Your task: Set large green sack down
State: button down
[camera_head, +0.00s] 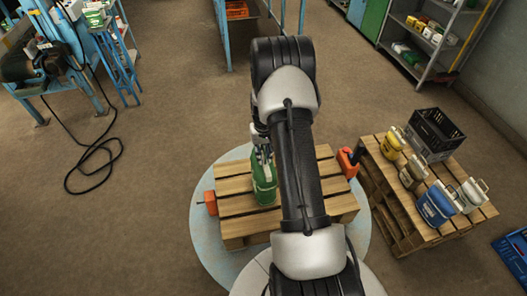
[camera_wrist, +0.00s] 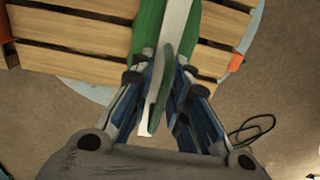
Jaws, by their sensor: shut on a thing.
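The large green sack (camera_head: 264,184) is upright over the left part of the wooden pallet (camera_head: 235,187) in the head view. It has a white band, and its top is between my fingers. My gripper (camera_head: 262,152) is above it, shut on its top. In the wrist view my gripper (camera_wrist: 163,75) has its blue-grey fingers on both sides of the green sack (camera_wrist: 147,32), with pallet slats behind it. The sack's base looks at or very near the slats; I cannot tell whether it touches. My arm hides the middle of the pallet.
The pallet rests on a pale blue round platform (camera_head: 205,240), with orange parts (camera_head: 210,203) at its sides. The pallet's right front is bare.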

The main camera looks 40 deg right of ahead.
jog(key=shift+w+r, duration=0.15)
jog(key=c, duration=1.9)
grip_release()
jog(key=o, duration=0.4)
jog(key=shift+s, duration=0.2)
jog(key=shift+c, duration=0.2)
